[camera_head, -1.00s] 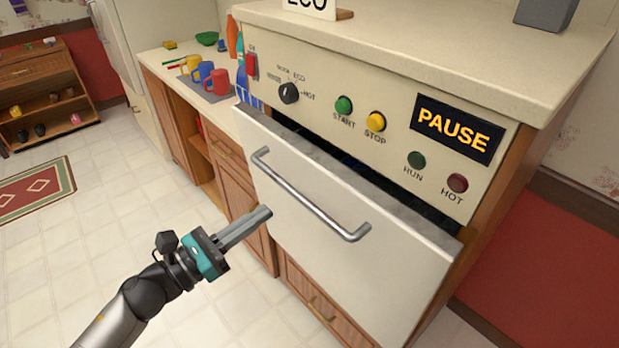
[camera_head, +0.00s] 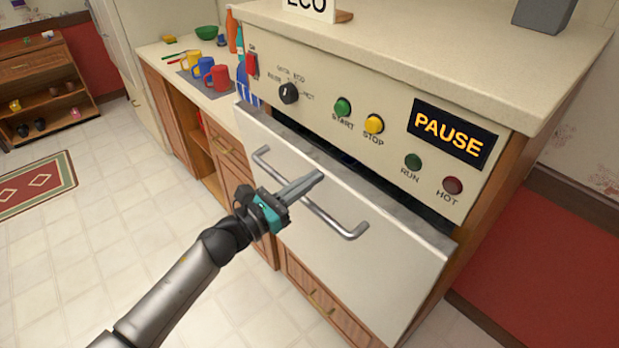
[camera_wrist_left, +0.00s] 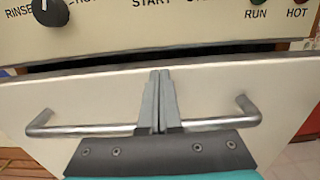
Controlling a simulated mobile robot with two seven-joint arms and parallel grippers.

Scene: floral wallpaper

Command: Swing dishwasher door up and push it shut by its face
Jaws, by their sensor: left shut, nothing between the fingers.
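The dishwasher door (camera_head: 375,245) is a white panel with a grey top edge, tilted slightly outward, with a dark gap between it and the control panel (camera_head: 385,125). A metal bar handle (camera_head: 335,224) runs across its face. My left gripper (camera_head: 318,177) is shut and empty, in front of the door's face near the handle. In the left wrist view the closed fingers (camera_wrist_left: 160,85) point at the door face (camera_wrist_left: 225,95), crossing over the middle of the handle (camera_wrist_left: 85,131). I cannot tell whether the fingertips touch the door. My right gripper is not in view.
The control panel carries a knob (camera_head: 289,93), buttons and a lit PAUSE display (camera_head: 452,134). A counter with a red mug (camera_head: 218,78) and other mugs stands at the left. A wooden cabinet (camera_head: 320,300) lies below the door. The tiled floor at left is open.

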